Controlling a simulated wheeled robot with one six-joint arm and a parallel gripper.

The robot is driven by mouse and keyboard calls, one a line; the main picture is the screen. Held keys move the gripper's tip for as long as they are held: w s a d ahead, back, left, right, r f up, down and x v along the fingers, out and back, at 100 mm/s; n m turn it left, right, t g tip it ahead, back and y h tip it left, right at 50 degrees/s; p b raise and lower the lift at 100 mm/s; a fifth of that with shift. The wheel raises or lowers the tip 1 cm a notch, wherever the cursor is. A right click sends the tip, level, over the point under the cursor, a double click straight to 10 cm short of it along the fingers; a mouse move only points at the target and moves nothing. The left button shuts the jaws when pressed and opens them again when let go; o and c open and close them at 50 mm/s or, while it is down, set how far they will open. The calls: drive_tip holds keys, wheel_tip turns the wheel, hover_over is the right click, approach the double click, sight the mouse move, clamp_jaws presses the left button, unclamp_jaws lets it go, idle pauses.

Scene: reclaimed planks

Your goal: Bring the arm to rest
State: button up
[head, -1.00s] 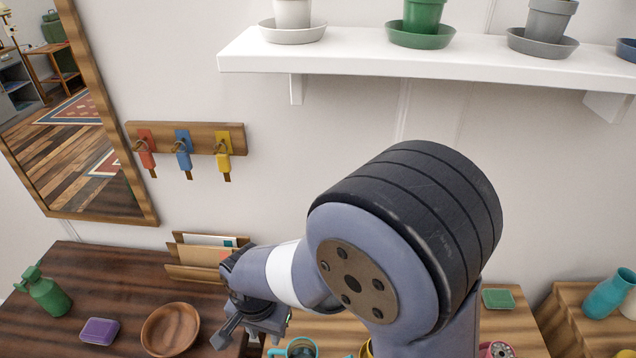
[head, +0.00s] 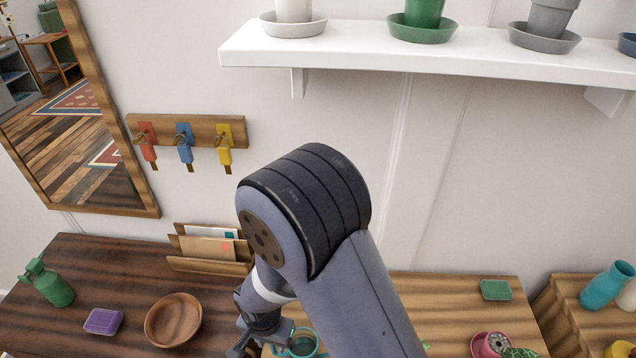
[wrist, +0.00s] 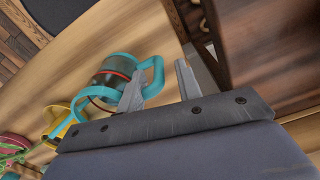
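My arm is folded in the middle of the head view, its large joint with a black cover above the tables. My gripper (head: 243,345) is low in the head view, at the seam between the dark table (head: 110,275) and the lighter table (head: 450,300). In the wrist view my gripper (wrist: 160,80) has its two grey fingers apart, with nothing held between them. A teal vessel (wrist: 118,64) with a handle stands beyond the left finger, which partly covers it. The teal vessel also shows right of the gripper in the head view (head: 318,346).
A wooden bowl (head: 173,320), a purple block (head: 103,321), a green bottle (head: 50,287) and a letter holder (head: 208,265) are on the dark table. A pink pot (head: 490,345) and green block (head: 496,289) are to the right. A white shelf (head: 440,60) with pots hangs above.

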wheel_tip(320, 180, up, 9)
drive_tip(key=w+d+n+p, duration=0.1)
drive_tip(key=w+d, duration=0.7)
drive_tip(key=d, duration=0.4)
drive_tip(key=w+d+n+p, duration=0.2)
drive_tip(key=w+d, duration=0.6)
drive_tip(key=d, duration=0.5)
drive_tip(key=shift+f, duration=0.45)
drive_tip(key=shift+d, duration=0.1)
